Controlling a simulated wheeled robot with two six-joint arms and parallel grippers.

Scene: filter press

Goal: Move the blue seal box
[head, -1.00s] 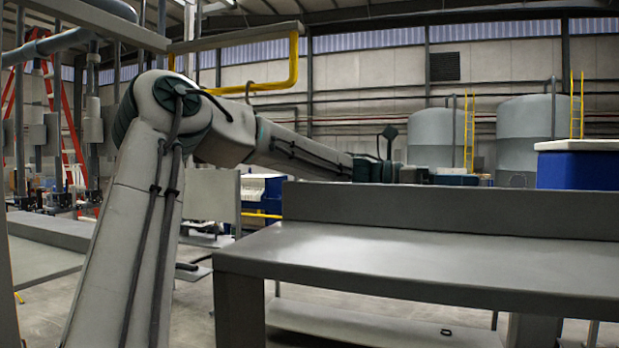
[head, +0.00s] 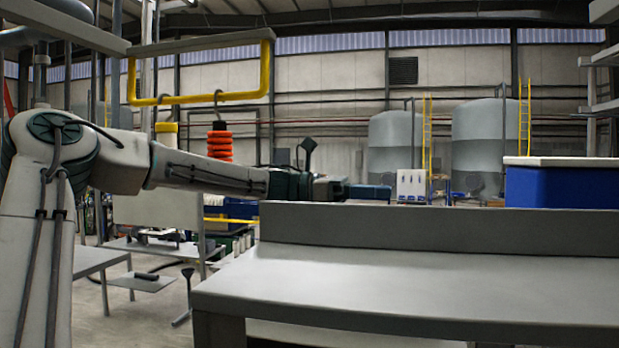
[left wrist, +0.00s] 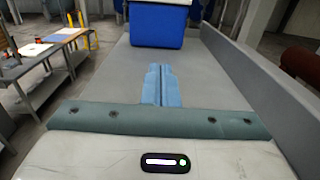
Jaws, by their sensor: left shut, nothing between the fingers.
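The blue seal box (head: 562,188) with a white lid stands at the right in the head view, behind the raised back panel of the grey bench; its base is hidden there. In the left wrist view the blue box (left wrist: 157,26) stands on a grey surface, straight ahead of the fingers, its top cut off by the frame. My left gripper (head: 388,193) reaches in from the left, behind the panel, apart from the box. In the left wrist view its blue fingers (left wrist: 160,70) are together, empty and short of the box. My right gripper is not in view.
The grey bench (head: 400,283) is bare in front. A low grey wall (left wrist: 252,70) runs along the right of the box's surface. A yellow frame (head: 262,75) carries a hook with an orange coil (head: 220,142). Side tables (left wrist: 45,65) stand at left.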

